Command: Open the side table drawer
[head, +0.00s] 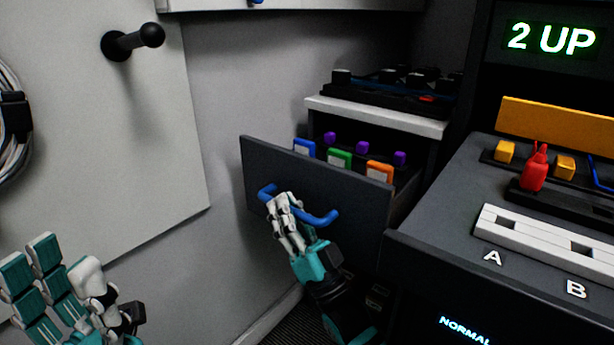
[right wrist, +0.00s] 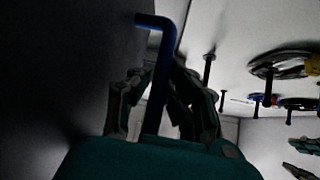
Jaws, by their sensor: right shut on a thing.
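The side table drawer stands pulled out, its dark grey front (head: 340,190) well forward of the cabinet. A blue bar handle (head: 326,217) runs across the front. My right gripper (head: 281,204) is shut on the handle near its middle. In the right wrist view the blue handle (right wrist: 160,75) passes between the fingers of my right gripper (right wrist: 155,95). My left gripper (head: 65,258) is at the lower left, open and empty, away from the drawer.
Blue, green and orange tabbed items (head: 340,158) and purple pieces show inside the drawer. The side table's white top (head: 375,115) holds a dark device. The console (head: 450,232) stands close on the right. The wall panel with a black peg (head: 133,40) is on the left.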

